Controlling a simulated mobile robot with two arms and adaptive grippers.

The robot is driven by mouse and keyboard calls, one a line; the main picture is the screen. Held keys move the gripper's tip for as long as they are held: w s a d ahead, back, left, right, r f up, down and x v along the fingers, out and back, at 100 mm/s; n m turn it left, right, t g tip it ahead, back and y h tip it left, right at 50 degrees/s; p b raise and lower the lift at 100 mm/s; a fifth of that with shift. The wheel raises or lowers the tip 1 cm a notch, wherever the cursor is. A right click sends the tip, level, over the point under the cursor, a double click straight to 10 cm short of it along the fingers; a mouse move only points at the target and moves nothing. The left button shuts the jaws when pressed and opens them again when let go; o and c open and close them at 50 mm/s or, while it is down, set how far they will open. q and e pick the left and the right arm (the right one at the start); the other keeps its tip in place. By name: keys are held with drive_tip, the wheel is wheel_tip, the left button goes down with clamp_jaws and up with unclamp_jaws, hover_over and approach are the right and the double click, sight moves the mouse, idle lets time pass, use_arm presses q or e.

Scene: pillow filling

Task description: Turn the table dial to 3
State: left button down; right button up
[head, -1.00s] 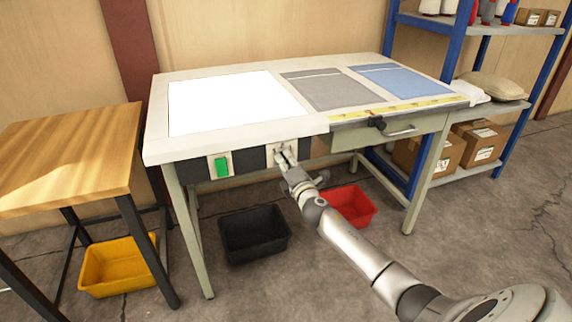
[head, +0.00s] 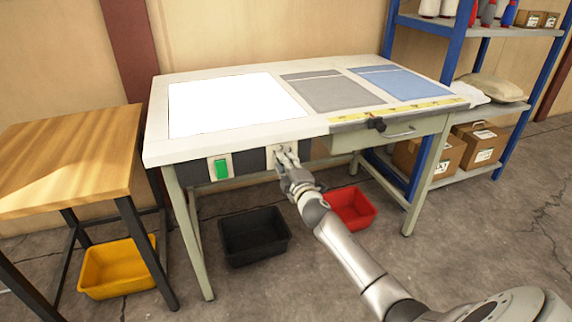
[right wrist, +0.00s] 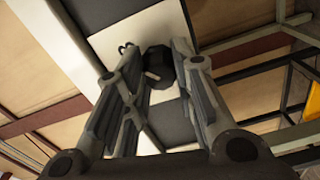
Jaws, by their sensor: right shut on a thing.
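The table dial (right wrist: 158,66) is a dark faceted knob on a white plate (right wrist: 112,44) in the right wrist view. A dark mark is on the plate beside the knob; I cannot read it clearly. In the head view the plate (head: 271,154) is on the table's front panel, and the knob is hidden by the gripper. My right gripper (head: 287,158) reaches up to the plate from the lower right. In the right wrist view its fingers (right wrist: 157,60) stand on either side of the knob, shut on it. The dial's setting cannot be read. My left gripper is not in view.
A green switch (head: 222,168) is left of the dial. The table (head: 155,145) carries a white panel and grey and blue cloths. A drawer handle (head: 398,131) is to the right. Black (head: 255,238) and red (head: 351,210) bins stand on the floor below.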

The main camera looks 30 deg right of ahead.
drive_tip(key=o, duration=1.1)
drive_tip(key=shift+c, duration=0.2)
drive_tip(key=v, duration=1.2)
drive_tip(key=shift+f, duration=0.1)
